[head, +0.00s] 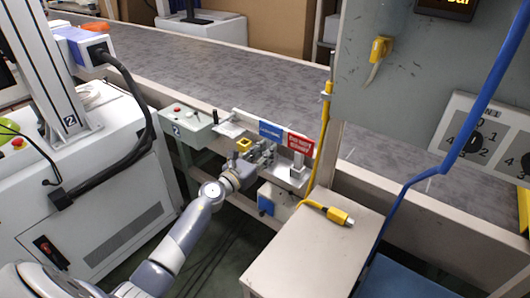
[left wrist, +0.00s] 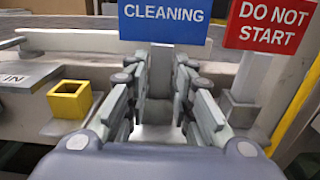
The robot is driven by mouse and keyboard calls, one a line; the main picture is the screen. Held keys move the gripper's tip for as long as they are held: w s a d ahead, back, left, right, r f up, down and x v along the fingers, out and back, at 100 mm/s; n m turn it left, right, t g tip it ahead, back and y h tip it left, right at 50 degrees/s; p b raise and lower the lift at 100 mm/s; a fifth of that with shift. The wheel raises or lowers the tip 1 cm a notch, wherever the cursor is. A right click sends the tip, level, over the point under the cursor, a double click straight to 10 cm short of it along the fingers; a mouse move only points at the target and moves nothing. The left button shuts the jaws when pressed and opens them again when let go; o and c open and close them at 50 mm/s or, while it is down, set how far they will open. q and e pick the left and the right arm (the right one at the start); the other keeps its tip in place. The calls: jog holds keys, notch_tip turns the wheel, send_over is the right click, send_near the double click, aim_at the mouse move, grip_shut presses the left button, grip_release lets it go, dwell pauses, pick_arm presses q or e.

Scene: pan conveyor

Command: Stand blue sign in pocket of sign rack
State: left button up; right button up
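The blue sign (head: 270,131) reads CLEANING in the left wrist view (left wrist: 164,20) and is upright on a grey stem. My left gripper (left wrist: 162,75) has a finger on each side of this stem, below the blue plate, and looks shut on it. It also shows in the head view (head: 262,152). The foot of the stem is hidden between the fingers. A yellow square pocket (left wrist: 70,100), open at the top and empty, sits to the left of the gripper; it also shows in the head view (head: 243,145). My right gripper is not in view.
A red DO NOT START sign (left wrist: 268,25) stands upright in a grey holder right of the blue sign. A beige cabinet (head: 315,245) with a yellow connector (head: 335,215) stands front right. The conveyor (head: 230,85) runs behind.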

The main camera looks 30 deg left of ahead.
pick_arm(q)
jog(key=shift+o, duration=0.8)
jog(key=shift+s, duration=0.1)
jog(key=s+a, duration=0.1)
jog(key=s, duration=0.6)
jog(key=shift+s, duration=0.4)
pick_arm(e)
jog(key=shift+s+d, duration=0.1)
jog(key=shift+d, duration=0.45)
